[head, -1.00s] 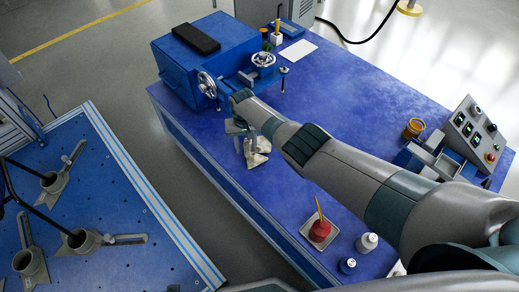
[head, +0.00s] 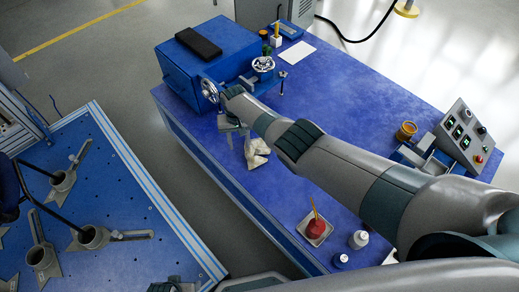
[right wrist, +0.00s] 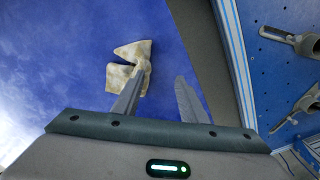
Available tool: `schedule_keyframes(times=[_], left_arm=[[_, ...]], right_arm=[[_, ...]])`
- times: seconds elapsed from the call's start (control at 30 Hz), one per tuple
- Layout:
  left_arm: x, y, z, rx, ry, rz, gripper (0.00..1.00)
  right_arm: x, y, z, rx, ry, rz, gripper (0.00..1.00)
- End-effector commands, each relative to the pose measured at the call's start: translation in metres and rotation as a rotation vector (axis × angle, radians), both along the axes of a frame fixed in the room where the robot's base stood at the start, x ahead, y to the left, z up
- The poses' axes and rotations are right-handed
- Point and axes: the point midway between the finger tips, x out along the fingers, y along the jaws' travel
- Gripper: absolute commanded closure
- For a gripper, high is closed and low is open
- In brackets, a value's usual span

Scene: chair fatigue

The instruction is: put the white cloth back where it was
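The white cloth (head: 257,153) lies crumpled on the blue bench top, near its left long edge. It also shows in the right wrist view (right wrist: 130,66), with a dirty cream tint. My right gripper (head: 234,134) is just left of the cloth in the head view, near the bench edge. In the right wrist view my right gripper (right wrist: 160,100) has its fingers spread with only bench between them. One finger overlaps the cloth's lower part in that view; I cannot tell whether it touches. My left gripper is not clearly seen.
A blue machine with handwheels (head: 207,92) stands at the bench's far end. A tray with a red pot (head: 316,230) and white bottles (head: 358,240) are at the near end. A control box (head: 466,137) is at right. A perforated blue table (head: 120,190) stands left across a gap.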

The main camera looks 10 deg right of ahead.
Motion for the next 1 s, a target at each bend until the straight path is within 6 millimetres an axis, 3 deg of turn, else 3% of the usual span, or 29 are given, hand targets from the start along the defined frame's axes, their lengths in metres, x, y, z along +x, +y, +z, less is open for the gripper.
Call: schedule_keyframes(times=[0.27,0.43,0.57,0.83,1.0], left_arm=[[0.0,0.0,-0.001,0.0,0.0,0.0,0.35],[0.0,0.0,-0.002,0.0,0.0,0.0,0.35],[0.0,0.0,-0.005,0.0,0.0,0.0,0.35],[0.0,0.0,-0.017,0.0,0.0,0.0,0.35],[0.0,0.0,-0.034,0.0,0.0,0.0,0.35]], right_arm=[[0.0,0.0,-0.001,0.0,0.0,0.0,0.61],[0.0,-0.002,-0.002,0.0,0.0,-0.001,1.0],[0.003,-0.01,-0.006,-0.001,0.0,-0.002,1.0],[0.012,-0.046,-0.018,-0.001,0.0,-0.003,1.0],[0.011,-0.044,-0.035,0.0,0.001,-0.001,1.0]])
